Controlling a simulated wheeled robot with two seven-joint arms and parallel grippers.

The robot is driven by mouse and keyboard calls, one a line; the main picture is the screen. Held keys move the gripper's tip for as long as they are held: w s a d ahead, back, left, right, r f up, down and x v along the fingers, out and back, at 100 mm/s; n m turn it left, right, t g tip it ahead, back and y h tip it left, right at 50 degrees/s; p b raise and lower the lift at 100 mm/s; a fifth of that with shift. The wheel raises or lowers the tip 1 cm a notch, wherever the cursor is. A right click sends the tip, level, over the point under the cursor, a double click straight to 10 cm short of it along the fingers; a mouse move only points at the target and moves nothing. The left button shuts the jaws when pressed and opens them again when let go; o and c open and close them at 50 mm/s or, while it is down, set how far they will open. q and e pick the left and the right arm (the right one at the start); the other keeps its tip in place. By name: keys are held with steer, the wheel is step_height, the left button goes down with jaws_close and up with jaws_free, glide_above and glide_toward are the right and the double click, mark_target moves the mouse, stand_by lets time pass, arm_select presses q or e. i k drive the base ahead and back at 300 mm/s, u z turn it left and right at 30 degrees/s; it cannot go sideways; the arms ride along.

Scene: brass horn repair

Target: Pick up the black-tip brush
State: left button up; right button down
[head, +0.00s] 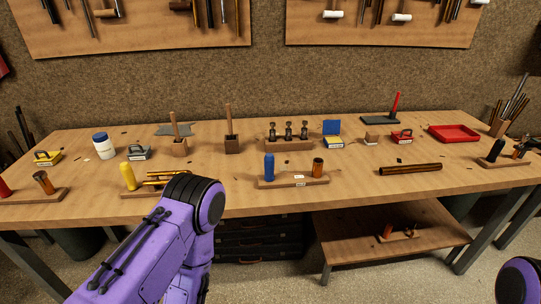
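I cannot make out for certain which thing is the black-tip brush. A dark upright piece (496,150) stands on a wooden base at the far right. My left arm rises in front of the bench's left half and bends back down; its gripper does not show. Only a piece of my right arm shows at the bottom right corner, without its gripper.
The wooden bench (345,195) holds a blue-and-copper stand (293,181), a valve block (288,144), a brown tube (410,169), a red tray (455,133) and a white jar (103,147). A low shelf (345,247) sits beneath. My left arm partly covers yellow-handled tools (165,176).

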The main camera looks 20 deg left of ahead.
mark_target(230, 125)
steer(key=k, duration=0.5)
steer(key=z, duration=1.15)
steer(key=i, duration=1.05)
steer(key=u, duration=2.2)
